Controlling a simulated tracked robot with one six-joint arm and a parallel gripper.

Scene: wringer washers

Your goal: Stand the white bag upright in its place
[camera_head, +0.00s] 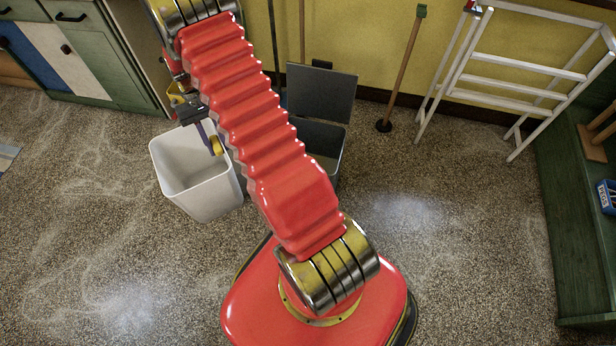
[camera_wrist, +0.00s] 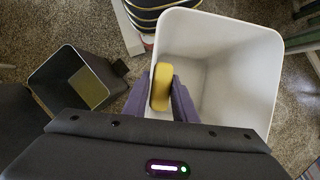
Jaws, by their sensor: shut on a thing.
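My gripper (camera_wrist: 168,92) has purple fingers shut on a small yellow thing (camera_wrist: 162,86) with rounded ends. A little white shows just below it between the fingers; I cannot tell whether that is part of the same thing. The yellow thing also shows in the head view (camera_head: 216,145), at the right side of the mouth of a white bin (camera_head: 195,190). The open bin fills the right of the wrist view (camera_wrist: 235,75). I cannot tell whether the fingers touch its wall. No separate white bag can be made out.
A dark grey bin (camera_head: 329,135) with a raised lid stands right of the white bin, partly behind my arm. Green cabinets (camera_head: 105,55) stand left, a green shelf (camera_head: 570,230) right. The speckled floor between is open.

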